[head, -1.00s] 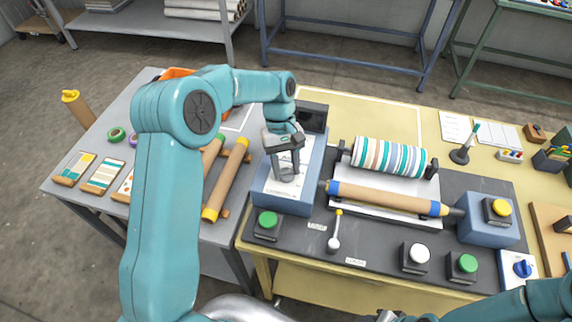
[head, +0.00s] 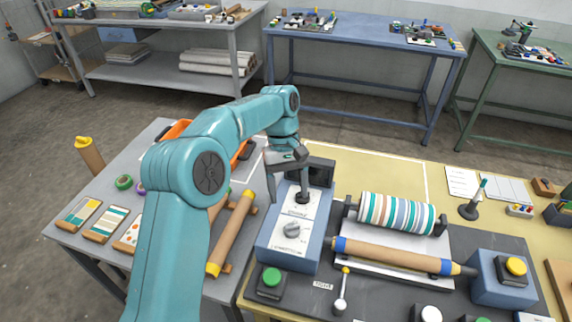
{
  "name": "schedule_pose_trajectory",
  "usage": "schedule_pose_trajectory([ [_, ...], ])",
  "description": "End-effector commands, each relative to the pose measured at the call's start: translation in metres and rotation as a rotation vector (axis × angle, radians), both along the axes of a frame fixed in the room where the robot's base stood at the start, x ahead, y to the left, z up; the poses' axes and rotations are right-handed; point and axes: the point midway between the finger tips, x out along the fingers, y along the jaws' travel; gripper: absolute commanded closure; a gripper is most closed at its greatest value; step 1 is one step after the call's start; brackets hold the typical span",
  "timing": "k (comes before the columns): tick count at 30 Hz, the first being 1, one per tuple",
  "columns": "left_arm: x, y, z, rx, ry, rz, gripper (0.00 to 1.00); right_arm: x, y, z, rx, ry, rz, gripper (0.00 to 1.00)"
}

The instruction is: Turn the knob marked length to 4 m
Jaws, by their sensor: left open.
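A blue-grey control box (head: 273,262) with a pale sloped panel stands at the left end of the press. A grey-white knob (head: 291,230) sits on the lower middle of the panel. Small lettering is printed above and below it, too small to read surely. My left gripper (head: 287,197) is open, pointing down over the upper part of the panel, beyond the grey-white knob. Its fingers are apart with nothing between them. A dark round part shows at the right fingertip; I cannot tell whether it is a second knob. My right gripper is out of view.
A dark screen block (head: 319,172) stands just behind the box. A green button (head: 271,277) and a small lever (head: 342,291) are in front. A striped roll (head: 396,213) and a brown roller (head: 392,255) lie to the right.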

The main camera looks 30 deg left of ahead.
Motion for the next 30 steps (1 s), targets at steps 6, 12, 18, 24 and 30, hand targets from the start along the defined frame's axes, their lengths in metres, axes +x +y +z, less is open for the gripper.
schedule_pose_trajectory([
  [6,0.013,0.012,0.043,0.0,-0.003,0.001,0.31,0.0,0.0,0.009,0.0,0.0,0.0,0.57],
  [12,0.019,0.018,0.063,0.0,-0.002,-0.001,0.31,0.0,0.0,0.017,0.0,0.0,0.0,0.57],
  [18,0.02,0.02,0.068,0.0,0.0,-0.001,0.31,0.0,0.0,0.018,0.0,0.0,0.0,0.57],
  [24,0.02,0.02,0.068,0.0,0.0,-0.001,0.31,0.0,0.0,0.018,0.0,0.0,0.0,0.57],
  [30,0.02,0.02,0.068,0.0,0.0,0.0,0.31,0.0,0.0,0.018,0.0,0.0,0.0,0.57],
])
